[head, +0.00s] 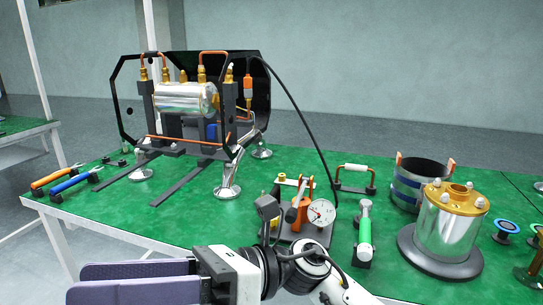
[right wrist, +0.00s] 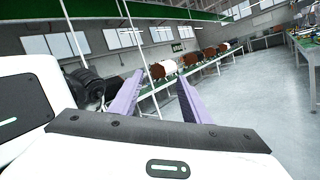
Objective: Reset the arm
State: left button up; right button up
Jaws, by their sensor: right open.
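My right gripper (head: 77,283) is low at the left of the head view, in front of the table's near edge, its purple fingers pointing left. The fingers are apart and nothing is between them. In the right wrist view the two purple fingers (right wrist: 160,82) also stand apart and empty, with open floor and distant benches beyond. My right arm (head: 300,265) comes in from the bottom right, in front of the green table (head: 190,225). My left gripper is not in view.
An open espresso machine frame (head: 262,95) with a silver boiler (head: 185,100) stands at the back. Pliers (head: 75,182) lie at the left. A gauge (head: 320,212), a green-handled tool (head: 364,232) and a silver cylinder with a gold top (head: 447,232) stand at the right.

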jog(key=w+d+f+m+t+y+p, duration=0.15)
jog(key=w+d+m+t, duration=0.3)
jog(key=m+t, duration=0.55)
jog(key=w+d+m+t+y, duration=0.25)
jog(key=w+m+t, duration=0.45)
jog(key=m, duration=0.5)
jog(key=w+d+f+m+t+h+p, duration=0.1)
jog(key=w+d+f+m+t+h, duration=0.1)
jog(key=d+f+m+t+h, duration=0.45)
jog(key=w+d+f+m+t+h+p, duration=0.1)
jog(key=w+d+f+m+t+h, duration=0.1)
jog(key=d+f+m+h, duration=0.55)
jog(key=s+d+f+m+g+h+p, duration=0.1)
jog(key=s+d+f+m+g+h, duration=0.15)
jog(key=s+f+m, duration=0.4)
jog(key=s+d+f+m+g+h, duration=0.1)
jog(key=d+f+m+h, duration=0.2)
jog(key=f, duration=0.7)
jog(key=s+d+f+m+g+h+p, duration=0.1)
jog(key=s+d+f+m+g, duration=0.4)
jog(key=s+f, duration=0.5)
jog(key=s, duration=0.2)
jog(key=shift+s+d, duration=0.35)
jog(key=shift+d, duration=0.05)
